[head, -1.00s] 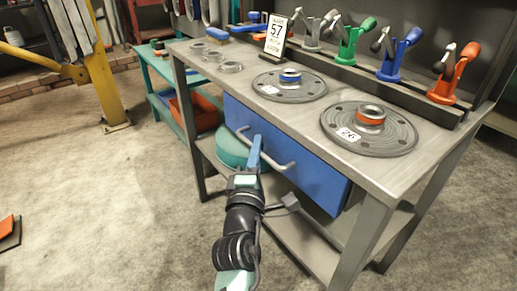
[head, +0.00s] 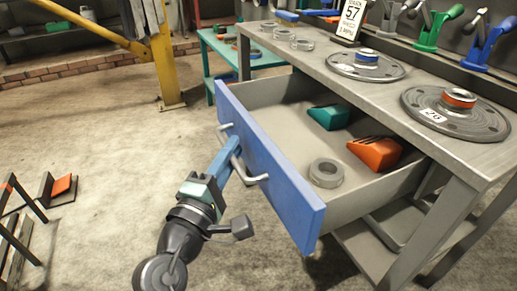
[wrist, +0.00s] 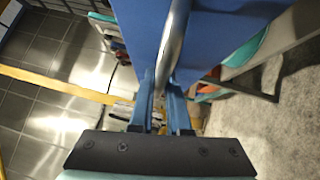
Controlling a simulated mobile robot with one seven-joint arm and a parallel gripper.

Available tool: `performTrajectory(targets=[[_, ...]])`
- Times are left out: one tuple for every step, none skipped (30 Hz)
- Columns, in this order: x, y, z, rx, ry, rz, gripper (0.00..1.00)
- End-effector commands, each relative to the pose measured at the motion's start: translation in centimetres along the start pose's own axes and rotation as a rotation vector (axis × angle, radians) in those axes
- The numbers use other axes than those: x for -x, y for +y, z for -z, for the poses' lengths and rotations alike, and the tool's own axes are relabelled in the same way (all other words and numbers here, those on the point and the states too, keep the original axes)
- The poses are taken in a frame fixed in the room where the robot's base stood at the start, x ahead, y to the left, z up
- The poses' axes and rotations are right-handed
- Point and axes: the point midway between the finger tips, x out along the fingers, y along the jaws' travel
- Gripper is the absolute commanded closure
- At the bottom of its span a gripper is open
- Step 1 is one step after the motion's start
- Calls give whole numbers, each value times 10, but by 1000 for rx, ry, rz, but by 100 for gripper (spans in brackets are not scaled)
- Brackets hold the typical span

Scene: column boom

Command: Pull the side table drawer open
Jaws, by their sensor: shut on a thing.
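The side table (head: 305,45) is a grey metal workbench. Its blue-fronted drawer (head: 290,187) is pulled well out, and the inside shows. My gripper (head: 228,158) is shut on the curved metal handle (head: 256,179) on the drawer front. In the wrist view the two blue fingers (wrist: 160,105) lie on either side of the handle bar (wrist: 172,45), close against the blue front (wrist: 215,30). The fingertips are partly hidden by the bar.
In the drawer lie a green block (head: 329,117), an orange block (head: 375,153) and a grey ring (head: 326,173). Discs and clamps stand on the tabletop. A yellow post (head: 163,60) stands behind. The floor at left is mostly open, with a dark rack (head: 20,225) at the edge.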

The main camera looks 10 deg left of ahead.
Motion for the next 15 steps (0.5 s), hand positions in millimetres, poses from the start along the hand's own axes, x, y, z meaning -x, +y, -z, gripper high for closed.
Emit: performTrajectory(targets=[[5, -1, 4, 1, -1, 3, 100], [7, 0, 6, 1, -1, 3, 100], [10, 0, 9, 2, -2, 3, 100], [11, 1, 10, 2, -3, 4, 100], [12, 1, 12, 1, -2, 4, 100], [14, 2, 14, 1, -2, 4, 100], [15, 2, 14, 1, -2, 4, 100], [16, 2, 15, 1, -2, 4, 100], [17, 3, 16, 2, -3, 4, 100], [17, 3, 16, 2, -3, 4, 100], [17, 3, 16, 2, -3, 4, 100], [18, 3, 17, 2, -3, 4, 100], [18, 3, 17, 2, -4, 4, 100], [18, 3, 17, 2, -4, 4, 100], [18, 3, 17, 2, -4, 4, 100]])
